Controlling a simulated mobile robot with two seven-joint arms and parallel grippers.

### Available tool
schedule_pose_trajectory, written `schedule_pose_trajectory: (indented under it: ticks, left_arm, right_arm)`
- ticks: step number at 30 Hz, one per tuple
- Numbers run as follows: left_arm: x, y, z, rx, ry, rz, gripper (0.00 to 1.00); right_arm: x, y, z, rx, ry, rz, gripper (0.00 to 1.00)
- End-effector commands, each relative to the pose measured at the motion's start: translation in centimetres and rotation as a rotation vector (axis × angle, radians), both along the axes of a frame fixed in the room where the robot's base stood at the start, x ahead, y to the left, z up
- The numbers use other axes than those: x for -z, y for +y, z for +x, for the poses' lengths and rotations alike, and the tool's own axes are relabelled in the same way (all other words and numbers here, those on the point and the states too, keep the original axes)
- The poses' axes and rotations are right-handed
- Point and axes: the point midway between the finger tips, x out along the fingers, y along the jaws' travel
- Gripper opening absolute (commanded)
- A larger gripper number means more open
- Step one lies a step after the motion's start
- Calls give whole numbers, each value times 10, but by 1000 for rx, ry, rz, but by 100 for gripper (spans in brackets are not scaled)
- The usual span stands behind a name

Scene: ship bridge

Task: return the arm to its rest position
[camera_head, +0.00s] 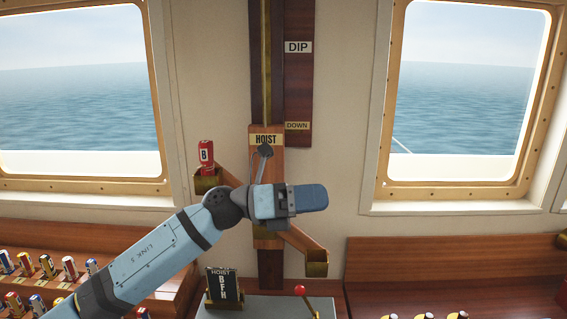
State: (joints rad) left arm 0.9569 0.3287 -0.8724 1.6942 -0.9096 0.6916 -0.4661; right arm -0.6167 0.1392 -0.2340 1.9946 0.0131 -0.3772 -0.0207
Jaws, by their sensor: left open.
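My left arm (150,262) comes in from the lower left. It reaches up to the middle of the view. My left gripper (312,198) points right, in front of the wooden hoist (265,157), and hides part of its middle. The gripper is open, seen nearly side-on, and nothing shows held in it. A red cylinder marked B (206,155) stands upright in the hoist's left brass cup (206,183), apart from the gripper. The right brass cup (317,263) is below the gripper and shows no cylinder. My right gripper is not in view.
A black sign reading HOIST B F H (223,287) and a red-knobbed lever (301,290) stand on a grey console (262,307) below. Racks with several coloured cylinders (47,266) are at the lower left, under my arm. The wall right of the gripper is clear.

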Motion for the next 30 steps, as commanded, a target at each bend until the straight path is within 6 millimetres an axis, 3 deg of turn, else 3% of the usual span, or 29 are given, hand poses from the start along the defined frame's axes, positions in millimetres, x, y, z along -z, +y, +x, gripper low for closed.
schedule_pose_trajectory:
  ticks: [5,8,11,17,20,24,27,30]
  left_arm:
    - [12,27,1,-181,403,-348,69]
    - [30,55,7,-298,644,-520,69]
    - [59,89,11,-424,889,-676,69]
    - [148,164,-2,-706,1393,-942,69]
    - [201,200,-26,-864,1643,-1049,69]
    - [274,244,-83,-1105,1978,-1169,69]
    - [313,267,-129,-1267,2171,-1222,69]
    - [337,281,-166,-1393,2305,-1251,69]
  right_arm:
    - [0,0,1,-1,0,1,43]
    - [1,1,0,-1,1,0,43]
    - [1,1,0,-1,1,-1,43]
    - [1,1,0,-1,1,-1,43]
    - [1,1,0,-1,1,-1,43]
    - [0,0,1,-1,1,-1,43]
    - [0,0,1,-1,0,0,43]
    - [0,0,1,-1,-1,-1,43]
